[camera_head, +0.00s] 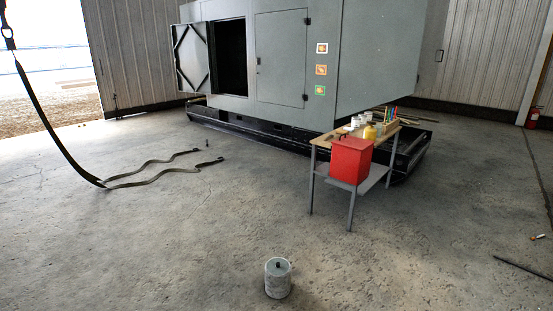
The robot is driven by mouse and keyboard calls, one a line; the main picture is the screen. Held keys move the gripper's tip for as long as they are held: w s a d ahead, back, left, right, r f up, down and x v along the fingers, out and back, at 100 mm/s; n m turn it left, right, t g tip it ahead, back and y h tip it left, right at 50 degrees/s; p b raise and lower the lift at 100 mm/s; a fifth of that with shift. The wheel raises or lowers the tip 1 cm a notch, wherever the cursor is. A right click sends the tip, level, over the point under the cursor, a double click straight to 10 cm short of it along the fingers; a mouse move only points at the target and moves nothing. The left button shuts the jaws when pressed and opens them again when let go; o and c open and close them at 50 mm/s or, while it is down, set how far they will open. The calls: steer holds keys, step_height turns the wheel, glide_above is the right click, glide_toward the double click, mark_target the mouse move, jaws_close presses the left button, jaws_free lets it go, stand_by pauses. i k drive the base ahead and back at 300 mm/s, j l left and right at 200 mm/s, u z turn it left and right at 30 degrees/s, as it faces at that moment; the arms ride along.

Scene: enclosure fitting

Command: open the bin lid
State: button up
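A red box-shaped bin (350,161) is at the front of a small work table, right of the middle. Its top looks closed, with a flat red lid (355,143) over it. I cannot make out a handle or hinge at this size. Its base seems to rest on the table's lower shelf. My gripper is not in view, and nothing is seen touching the bin.
A large grey enclosure (278,60) with an open door stands behind. A grey cylinder (278,280) stands on the floor in front. Straps (150,176) lie left. The floor between is clear.

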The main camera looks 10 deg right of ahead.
mark_target(344, 141)
steer(key=i+l+z, duration=0.25)
steer(key=i, duration=0.65)
steer(key=i+z, duration=0.3)
steer(key=i, duration=3.8)
steer(key=j+u, duration=0.05)
